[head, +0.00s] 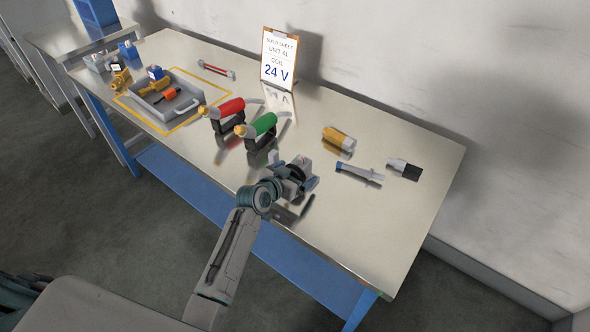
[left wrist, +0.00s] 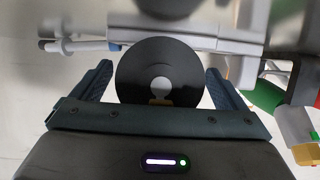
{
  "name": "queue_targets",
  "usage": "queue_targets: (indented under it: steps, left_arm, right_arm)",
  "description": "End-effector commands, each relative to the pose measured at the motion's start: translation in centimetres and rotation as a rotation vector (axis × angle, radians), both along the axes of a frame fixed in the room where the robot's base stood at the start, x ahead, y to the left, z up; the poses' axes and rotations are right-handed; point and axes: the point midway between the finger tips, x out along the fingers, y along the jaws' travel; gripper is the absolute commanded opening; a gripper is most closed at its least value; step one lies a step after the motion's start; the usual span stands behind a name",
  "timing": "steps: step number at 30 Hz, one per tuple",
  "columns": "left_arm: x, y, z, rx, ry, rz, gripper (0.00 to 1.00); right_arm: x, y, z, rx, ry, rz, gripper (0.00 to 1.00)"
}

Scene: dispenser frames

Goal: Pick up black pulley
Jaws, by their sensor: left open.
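The black pulley (left wrist: 132,72) is a dark disc with a round hole in its middle. In the left wrist view it sits between the two fingers of my left gripper (left wrist: 160,85), with a gap on each side. The gripper is open and has not closed on it. In the head view my left gripper (head: 294,180) is over the front part of the bench and partly hides the pulley (head: 296,172). I cannot tell exactly how the pulley is supported. My right gripper is not in view.
A yellow-and-white cylinder (head: 338,138), a blue-ended tool (head: 358,171) and a black-and-white piece (head: 404,169) lie to the right. A grey tray (head: 188,104) is farther left.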

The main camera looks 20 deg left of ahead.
Motion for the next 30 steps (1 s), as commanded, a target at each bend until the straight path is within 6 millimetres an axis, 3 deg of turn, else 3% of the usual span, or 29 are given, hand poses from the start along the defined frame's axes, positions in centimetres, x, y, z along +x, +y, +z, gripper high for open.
queue_targets:
  steps: [3, 12, 14, 23, 30]
  left_arm:
    - [0.0, 0.0, 0.0, 0.0, 0.0, 0.0, 0.9]
    - [0.0, 0.0, 0.0, 0.0, 0.0, 0.0, 0.31]
    - [0.0, 0.0, 0.2, -0.001, -0.005, 0.001, 0.23]
    - [0.0, 0.0, 0.4, -0.001, -0.005, 0.001, 0.23]
    - [0.1, 0.0, 2.0, -0.001, -0.008, 0.001, 0.23]
  right_arm:
    - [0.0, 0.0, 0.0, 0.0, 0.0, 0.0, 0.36]
    - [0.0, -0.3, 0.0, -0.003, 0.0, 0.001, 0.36]
    - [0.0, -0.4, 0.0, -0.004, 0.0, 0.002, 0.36]
    - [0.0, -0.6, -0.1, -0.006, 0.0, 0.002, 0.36]
    - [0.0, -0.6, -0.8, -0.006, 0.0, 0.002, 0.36]
